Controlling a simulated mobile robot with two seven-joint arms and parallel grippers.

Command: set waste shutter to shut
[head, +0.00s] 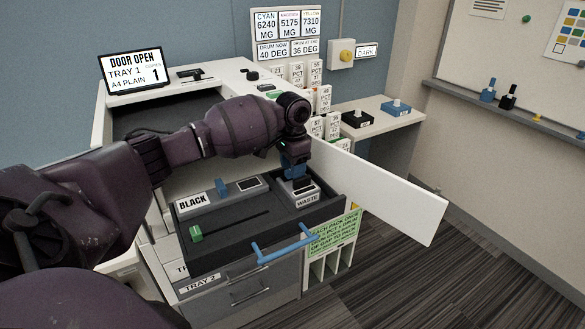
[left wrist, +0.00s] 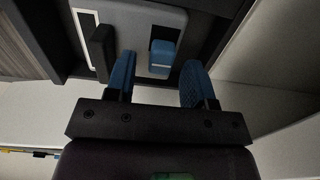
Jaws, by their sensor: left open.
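The waste unit (head: 305,198), a light block with a WASTE label, sits at the right end of the pulled-out dark drawer. My left gripper (head: 294,172) is just above it, pointing down and hiding part of its top. In the left wrist view, a grey plate (left wrist: 175,20) carries a small blue tab (left wrist: 162,57) with a pale stripe, and a black bar (left wrist: 103,50) stands beside it. My left gripper's blue fingers (left wrist: 160,82) are spread, with the tab between them and gaps on both sides. I cannot tell the shutter's position. My right gripper is not in view.
The drawer (head: 235,245) also holds a BLACK-labelled unit (head: 192,199), a green knob (head: 196,234) and a blue front handle (head: 285,245). An open white door panel (head: 390,195) stands close right of my gripper. A display (head: 134,70) reads DOOR OPEN.

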